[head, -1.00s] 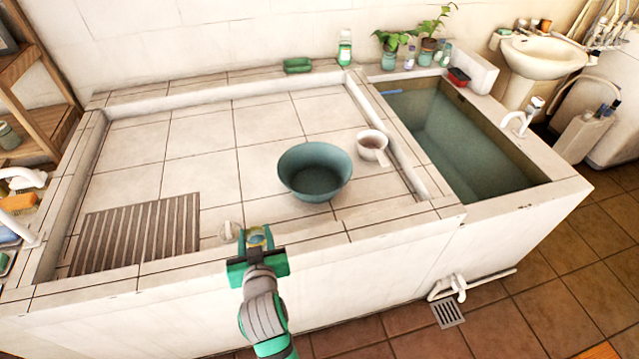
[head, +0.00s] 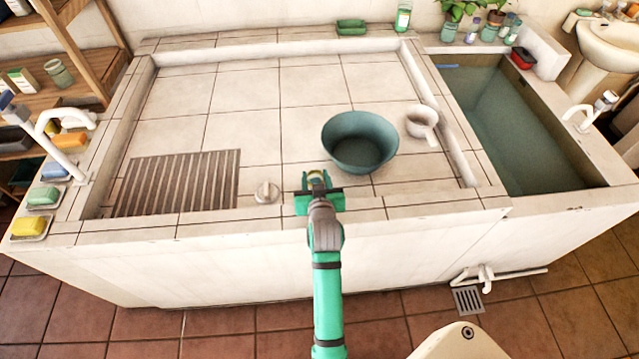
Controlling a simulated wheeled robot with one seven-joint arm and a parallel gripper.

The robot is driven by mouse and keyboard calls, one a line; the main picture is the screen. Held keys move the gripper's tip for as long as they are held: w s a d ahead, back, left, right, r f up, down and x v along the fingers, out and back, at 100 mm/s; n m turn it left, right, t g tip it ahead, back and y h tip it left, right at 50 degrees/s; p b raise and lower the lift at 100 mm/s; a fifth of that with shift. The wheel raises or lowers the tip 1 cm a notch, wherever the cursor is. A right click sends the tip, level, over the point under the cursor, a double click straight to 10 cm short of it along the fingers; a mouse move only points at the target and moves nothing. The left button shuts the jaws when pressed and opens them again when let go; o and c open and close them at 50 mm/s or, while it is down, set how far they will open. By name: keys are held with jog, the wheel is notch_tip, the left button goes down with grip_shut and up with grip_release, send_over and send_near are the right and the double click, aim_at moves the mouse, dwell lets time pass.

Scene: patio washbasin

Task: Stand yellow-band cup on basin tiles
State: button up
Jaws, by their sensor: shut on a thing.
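My gripper (head: 319,186) is over the front edge of the tiled basin, shut on a small cup (head: 316,177). Only a bit of the cup shows between the jaws, with a yellowish part; the rest is hidden by the gripper. The pale basin tiles (head: 245,130) spread beyond it. I cannot tell whether the cup touches the tiles.
A green bowl (head: 360,143) stands just beyond and right of my gripper, with a white dipper (head: 422,122) further right. A small pale knob (head: 266,192) lies to the left, near a slatted drain board (head: 178,183). The tiles behind are clear.

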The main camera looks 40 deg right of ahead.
jog(key=shift+w+d+f, duration=0.25)
jog(key=shift+d+f, duration=0.65)
jog(key=shift+f, duration=1.65)
jog(key=shift+a+f, duration=0.1)
jog(key=shift+f, duration=0.25)
jog(key=shift+s+f, duration=0.15)
jog(key=shift+f, duration=0.3)
jog(key=o, duration=1.1)
jog(key=shift+a+f, duration=0.1)
jog(key=shift+f, duration=0.05)
jog(key=shift+r, duration=0.4)
jog(key=v, duration=0.8)
jog(key=r+v, duration=0.1)
jog(key=v, duration=0.3)
jog(key=shift+r, duration=0.1)
